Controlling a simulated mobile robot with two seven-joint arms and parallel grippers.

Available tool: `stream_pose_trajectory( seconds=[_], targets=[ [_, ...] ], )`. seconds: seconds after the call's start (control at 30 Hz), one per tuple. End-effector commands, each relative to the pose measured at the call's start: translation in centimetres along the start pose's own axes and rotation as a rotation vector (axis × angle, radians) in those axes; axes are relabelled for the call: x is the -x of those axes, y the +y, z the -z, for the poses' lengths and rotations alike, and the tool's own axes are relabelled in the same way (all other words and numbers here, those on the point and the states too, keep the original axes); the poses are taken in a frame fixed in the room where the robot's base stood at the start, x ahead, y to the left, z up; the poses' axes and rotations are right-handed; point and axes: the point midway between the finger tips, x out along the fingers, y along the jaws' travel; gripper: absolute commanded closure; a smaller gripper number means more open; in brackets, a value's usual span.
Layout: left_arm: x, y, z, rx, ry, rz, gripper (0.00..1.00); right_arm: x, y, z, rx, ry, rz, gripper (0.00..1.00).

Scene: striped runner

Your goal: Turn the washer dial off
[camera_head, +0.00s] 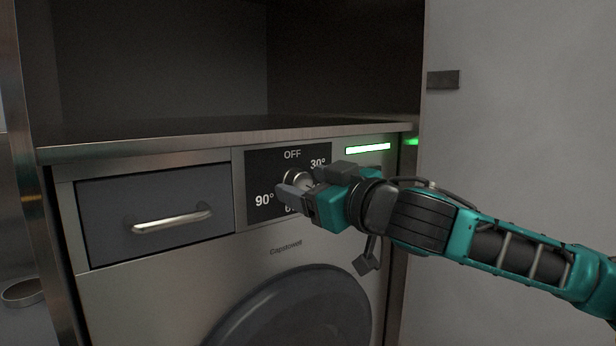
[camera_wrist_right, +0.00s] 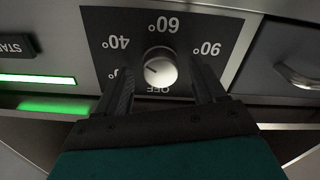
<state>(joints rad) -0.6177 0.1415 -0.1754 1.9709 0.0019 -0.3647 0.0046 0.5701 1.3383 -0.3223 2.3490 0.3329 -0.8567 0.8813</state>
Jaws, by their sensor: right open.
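The washer dial is a round silver knob (camera_head: 299,179) on a black panel (camera_head: 262,166) marked OFF at the top, 30° and 90°. In the right wrist view the knob (camera_wrist_right: 160,67) appears upside down, with OFF below it and 60° above. A short dark mark on its face points left, toward the 30°/40° side; the exact setting is hard to tell. My right gripper (camera_head: 302,184) is open at the dial, with one finger on each side of the knob in the wrist view (camera_wrist_right: 163,80). Gaps show between fingers and knob there. My left gripper is not in view.
A grey drawer (camera_head: 155,212) with a metal handle (camera_head: 172,219) is left of the panel. A lit green bar (camera_head: 368,148) is on its right. The countertop (camera_head: 200,128) overhangs above, and the round washer door (camera_head: 300,312) is below. A pale wall (camera_head: 520,110) stands at right.

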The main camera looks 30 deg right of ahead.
Motion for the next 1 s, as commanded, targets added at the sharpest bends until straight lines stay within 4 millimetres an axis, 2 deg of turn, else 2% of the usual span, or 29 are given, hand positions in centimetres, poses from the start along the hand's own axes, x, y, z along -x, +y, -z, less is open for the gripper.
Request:
stream_pose_trajectory(
  seconds=[0.33,0.9,1.0],
  targets=[
    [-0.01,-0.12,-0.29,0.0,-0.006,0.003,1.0,-0.24,-0.07,-0.05,0.002,-0.001,0.001,0.3],
    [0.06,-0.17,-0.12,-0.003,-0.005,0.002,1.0,-0.22,-0.06,-0.03,0.001,-0.001,0.001,0.84],
    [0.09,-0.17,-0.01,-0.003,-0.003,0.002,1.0,-0.22,-0.05,-0.02,0.002,-0.001,0.001,0.86]
  ],
)
